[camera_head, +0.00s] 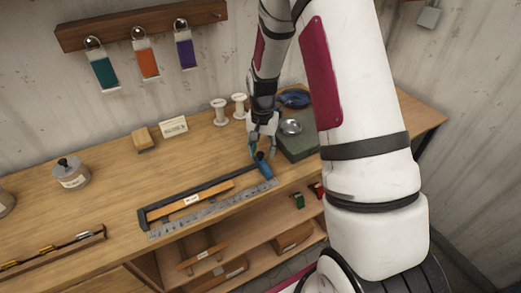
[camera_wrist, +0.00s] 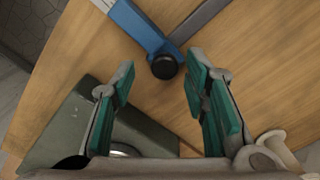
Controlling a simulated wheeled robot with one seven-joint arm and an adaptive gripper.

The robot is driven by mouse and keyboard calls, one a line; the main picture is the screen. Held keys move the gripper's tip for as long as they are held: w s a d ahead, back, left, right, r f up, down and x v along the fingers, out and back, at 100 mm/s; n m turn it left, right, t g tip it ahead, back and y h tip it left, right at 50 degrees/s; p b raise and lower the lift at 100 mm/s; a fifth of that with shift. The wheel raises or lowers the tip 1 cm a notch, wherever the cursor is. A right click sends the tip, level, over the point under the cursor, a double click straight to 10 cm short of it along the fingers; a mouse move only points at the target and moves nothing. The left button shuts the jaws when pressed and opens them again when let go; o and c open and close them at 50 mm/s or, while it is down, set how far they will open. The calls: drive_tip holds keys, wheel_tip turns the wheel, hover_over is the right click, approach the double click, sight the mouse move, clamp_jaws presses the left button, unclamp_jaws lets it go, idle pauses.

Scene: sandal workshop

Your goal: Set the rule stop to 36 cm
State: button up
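The steel rule (camera_head: 212,208) lies along the front of the workbench, beside a dark rail (camera_head: 190,193) and a wooden strip with a white label (camera_head: 191,200). The blue rule stop (camera_head: 264,166) sits near the right end of the rail. In the wrist view the blue stop (camera_wrist: 136,24) shows at the top, with a round black knob (camera_wrist: 164,67) at its near end. My gripper (camera_head: 262,148) is just behind the stop. In the wrist view my gripper (camera_wrist: 160,68) is open, its teal fingers either side of the knob; contact is not visible. The scale is unreadable.
A green block (camera_head: 297,147) with a round metal thing (camera_head: 291,126) stands right of my gripper. White spools (camera_head: 220,112) and a card (camera_head: 173,126) stand behind. Coloured tags (camera_head: 104,73) hang from a wall rack. Bench left of the stop is mostly clear.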

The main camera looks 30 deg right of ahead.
wheel_tip(320, 180, up, 12)
idle(0.6)
drive_tip(key=shift+a+r, duration=0.1)
idle(0.4)
wheel_tip(320, 180, up, 9)
drive_tip(key=n+t, duration=0.2)
hover_over(262, 153)
drive_tip(key=s+a, duration=0.4)
drive_tip(key=s, duration=0.1)
drive_tip(key=s+a+r+n+t, duration=0.1)
drive_tip(key=s+a+r+n, duration=0.15)
drive_tip(key=s+r, duration=0.4)
drive_tip(key=s+a+r+n+t, duration=0.1)
drive_tip(key=s+a+r+n, duration=0.1)
drive_tip(key=s, duration=0.4)
drive_tip(key=s+a+r+n+t, duration=0.1)
drive_tip(key=s+a+r+n, duration=0.1)
drive_tip(key=s, duration=0.4)
drive_tip(key=shift+s+t, duration=0.3)
drive_tip(key=shift+s, duration=0.1)
